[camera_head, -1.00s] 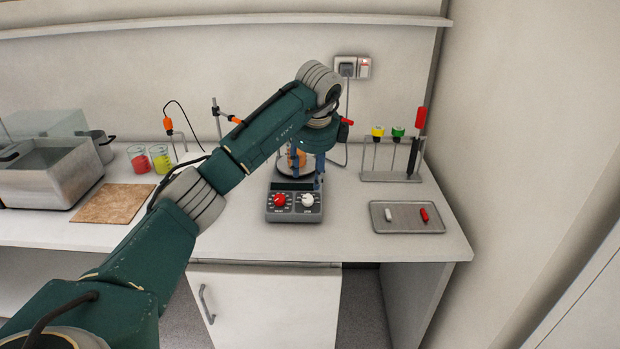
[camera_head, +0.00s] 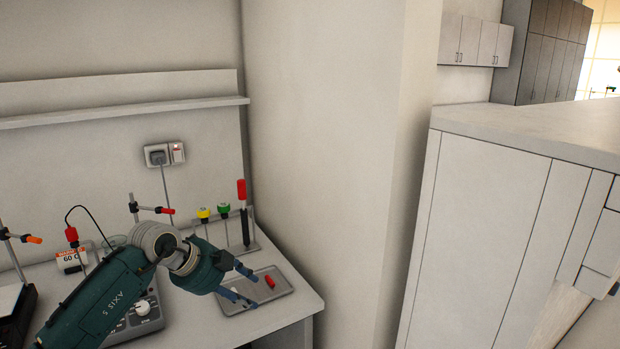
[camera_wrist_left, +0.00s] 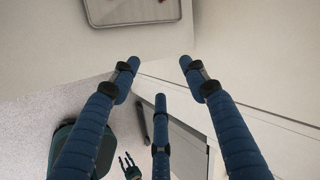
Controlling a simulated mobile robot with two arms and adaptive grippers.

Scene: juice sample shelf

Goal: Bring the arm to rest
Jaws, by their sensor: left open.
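My left gripper (camera_head: 247,288) is open and empty. In the head view its blue fingers are in front of the metal tray (camera_head: 283,271), over the bench's front right part. In the left wrist view the three fingers (camera_wrist_left: 160,82) are spread with nothing between them, and the tray (camera_wrist_left: 138,22) shows at the top edge, apart from them. A small dark gripper-like shape (camera_wrist_left: 131,168), probably my right gripper, is low in the wrist view; it is too small to tell its jaws.
A red capsule-like piece (camera_head: 269,282) lies in the tray. Behind it stands a rack with yellow (camera_head: 203,213) and green (camera_head: 224,208) capped items and a red-handled tool (camera_head: 242,190). The hotplate (camera_head: 143,308) is partly hidden by my arm. A wall and a white cabinet (camera_head: 480,230) are right.

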